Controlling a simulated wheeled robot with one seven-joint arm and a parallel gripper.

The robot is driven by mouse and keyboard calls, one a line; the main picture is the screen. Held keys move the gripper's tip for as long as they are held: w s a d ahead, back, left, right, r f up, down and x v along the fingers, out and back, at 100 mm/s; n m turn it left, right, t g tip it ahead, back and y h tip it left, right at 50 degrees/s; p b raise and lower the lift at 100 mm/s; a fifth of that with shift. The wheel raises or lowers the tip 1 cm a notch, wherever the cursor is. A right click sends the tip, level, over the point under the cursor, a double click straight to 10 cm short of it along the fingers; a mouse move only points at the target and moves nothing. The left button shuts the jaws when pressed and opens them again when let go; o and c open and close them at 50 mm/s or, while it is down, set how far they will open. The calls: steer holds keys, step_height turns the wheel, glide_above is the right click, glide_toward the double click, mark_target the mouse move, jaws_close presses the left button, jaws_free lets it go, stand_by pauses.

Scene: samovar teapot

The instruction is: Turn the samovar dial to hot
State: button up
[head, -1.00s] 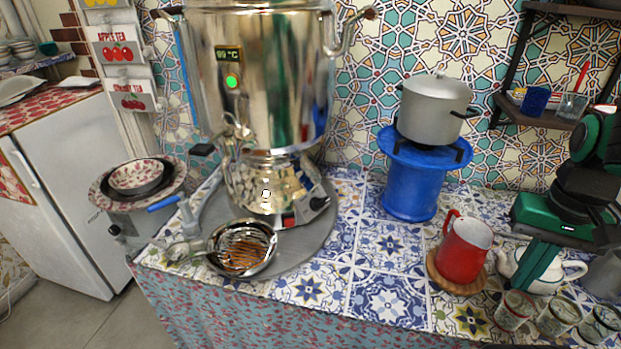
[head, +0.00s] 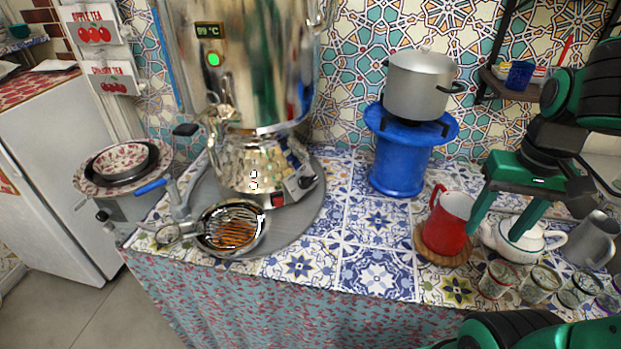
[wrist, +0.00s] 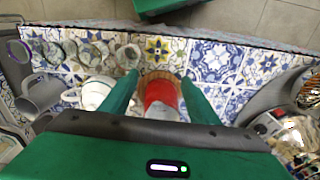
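The shiny metal samovar (head: 260,75) stands at the left of the tiled counter, with a lit "99 °C" display and a green light. A black dial (head: 307,182) with a pale mark sits low on the right of its base, beside a red switch (head: 278,200). I cannot read the dial's setting. The samovar's lower part also shows at the right edge of the wrist view (wrist: 272,124). My gripper (head: 499,224) is open and empty, well right of the dial, above the red mug and white teapot. In the wrist view, its green fingers (wrist: 160,97) are spread, with the mug showing between them.
A red mug (head: 446,225) on a wooden coaster, a white teapot (head: 519,240), a grey pitcher (head: 592,242) and several glasses (head: 500,278) stand near my gripper. A pot (head: 420,85) sits on a blue stand (head: 399,160). A strainer bowl (head: 232,228) is in front of the samovar. Tiles between samovar and mug are clear.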

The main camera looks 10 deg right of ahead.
steer(key=w+a+n+t, duration=0.1)
steer(key=w+a+n, duration=0.25)
steer(key=w, duration=0.65)
steer(key=n+t+y, duration=0.2)
steer(key=n+y, duration=0.1)
steer(key=n, duration=0.7)
glide_toward(311, 178)
steer(key=x, duration=0.8)
steer(key=shift+f, duration=0.15)
steer(key=shift+c, duration=0.3)
steer(key=c, duration=1)
